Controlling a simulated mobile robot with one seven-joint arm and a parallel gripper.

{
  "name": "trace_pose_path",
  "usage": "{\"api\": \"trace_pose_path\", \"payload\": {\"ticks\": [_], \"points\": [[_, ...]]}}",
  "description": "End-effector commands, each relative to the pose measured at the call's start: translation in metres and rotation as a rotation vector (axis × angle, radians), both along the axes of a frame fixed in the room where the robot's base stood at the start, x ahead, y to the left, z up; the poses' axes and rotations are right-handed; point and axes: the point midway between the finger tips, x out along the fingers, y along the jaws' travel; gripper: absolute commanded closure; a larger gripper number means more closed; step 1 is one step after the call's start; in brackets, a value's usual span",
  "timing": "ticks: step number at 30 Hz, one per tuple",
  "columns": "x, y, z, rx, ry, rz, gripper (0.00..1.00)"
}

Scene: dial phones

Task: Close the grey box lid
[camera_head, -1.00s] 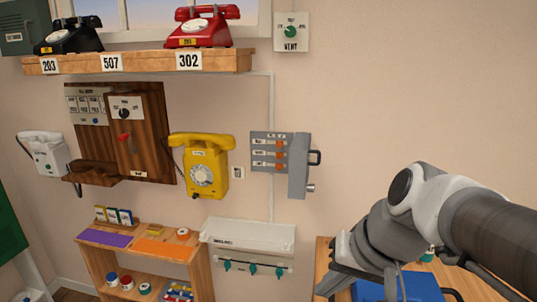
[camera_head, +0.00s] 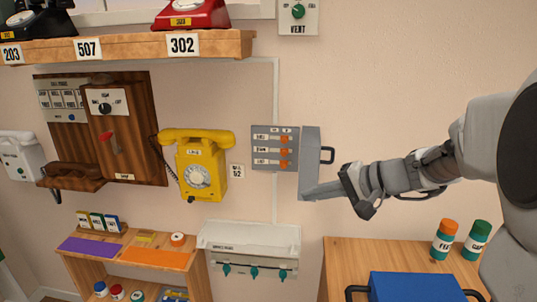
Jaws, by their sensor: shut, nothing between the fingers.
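The grey box (camera_head: 262,148) is fixed to the wall, right of the yellow phone, with rows of orange switches showing inside. Its lid (camera_head: 311,152) stands open at the box's right side, swung out from the wall, with a dark handle (camera_head: 327,155) on its right face. My gripper (camera_head: 352,192) is shut and empty, just right of the lid's lower end and below the handle. A light grey piece stretches between the lid's lower edge and my gripper; I cannot tell whether they touch.
The yellow phone (camera_head: 197,165) hangs left of the box. A white panel with teal knobs (camera_head: 249,240) is below. At lower right, a wooden table (camera_head: 345,255) bears a blue case (camera_head: 415,287) and two bottles (camera_head: 446,242). The wall above my arm is bare.

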Motion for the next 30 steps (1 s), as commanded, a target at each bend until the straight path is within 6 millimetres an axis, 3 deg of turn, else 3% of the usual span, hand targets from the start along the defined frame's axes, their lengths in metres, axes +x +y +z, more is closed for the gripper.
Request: {"api": "trace_pose_path", "payload": {"ticks": [3,7,12,15,20,26,30], "points": [[0.044,-0.041,-0.002,0.128,-0.077,-0.109,1.0],[0.084,-0.095,-0.004,0.244,-0.186,-0.242,1.0],[0.114,-0.164,-0.01,0.337,-0.311,-0.4,1.0],[0.122,-0.19,-0.013,0.362,-0.359,-0.462,1.0],[0.129,-0.206,-0.014,0.377,-0.392,-0.499,1.0],[0.152,-0.194,-0.012,0.379,-0.391,-0.497,1.0],[0.18,-0.182,-0.011,0.378,-0.391,-0.496,1.0]]}}
